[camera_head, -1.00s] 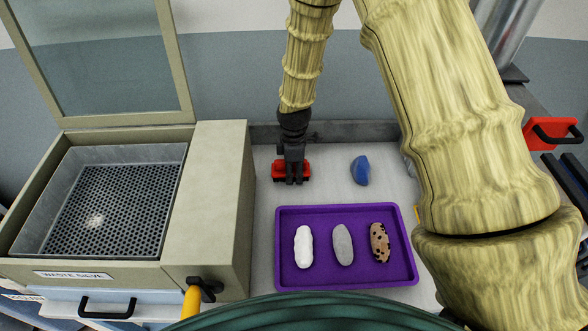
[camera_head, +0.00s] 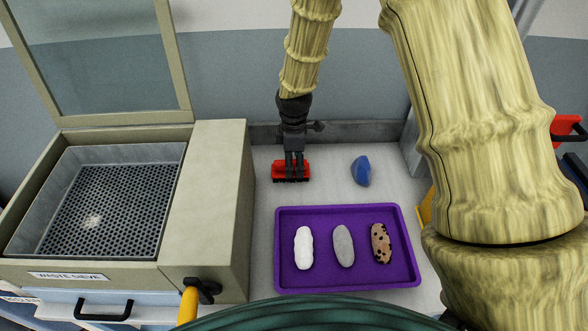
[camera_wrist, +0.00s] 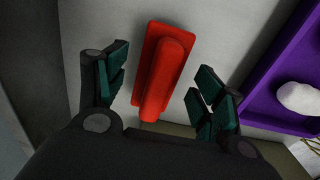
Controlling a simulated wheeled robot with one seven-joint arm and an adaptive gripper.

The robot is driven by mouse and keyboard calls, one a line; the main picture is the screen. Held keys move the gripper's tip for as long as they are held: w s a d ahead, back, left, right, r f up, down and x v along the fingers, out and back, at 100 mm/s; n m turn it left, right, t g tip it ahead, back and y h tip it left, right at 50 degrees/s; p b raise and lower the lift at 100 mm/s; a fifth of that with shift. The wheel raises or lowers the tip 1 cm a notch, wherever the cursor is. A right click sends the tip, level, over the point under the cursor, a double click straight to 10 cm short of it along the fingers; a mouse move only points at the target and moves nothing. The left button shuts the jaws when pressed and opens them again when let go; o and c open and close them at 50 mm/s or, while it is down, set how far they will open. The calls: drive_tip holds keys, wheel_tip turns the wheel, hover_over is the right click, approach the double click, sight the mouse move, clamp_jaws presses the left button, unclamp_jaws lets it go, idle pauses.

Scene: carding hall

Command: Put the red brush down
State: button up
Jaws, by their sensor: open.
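The red brush (camera_head: 281,171) rests on the pale worktop behind the purple tray, near the waste sieve's side. In the wrist view the red brush (camera_wrist: 164,72) lies between my fingers, with a visible gap on each side. My gripper (camera_head: 294,172) points down over the brush in the head view and partly hides it. In the wrist view my gripper (camera_wrist: 158,85) has its green-padded fingers spread wide, holding nothing.
The purple tray (camera_head: 345,286) holds a white, a grey and a speckled brown piece. A blue object (camera_head: 361,171) lies right of the brush. The waste sieve box (camera_head: 222,190) with its raised lid stands left. A wall closes the worktop's back.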

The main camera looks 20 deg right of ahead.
sight(294, 161)
drive_tip(key=shift+r+b, duration=1.1)
drive_tip(key=shift+r, duration=2.95)
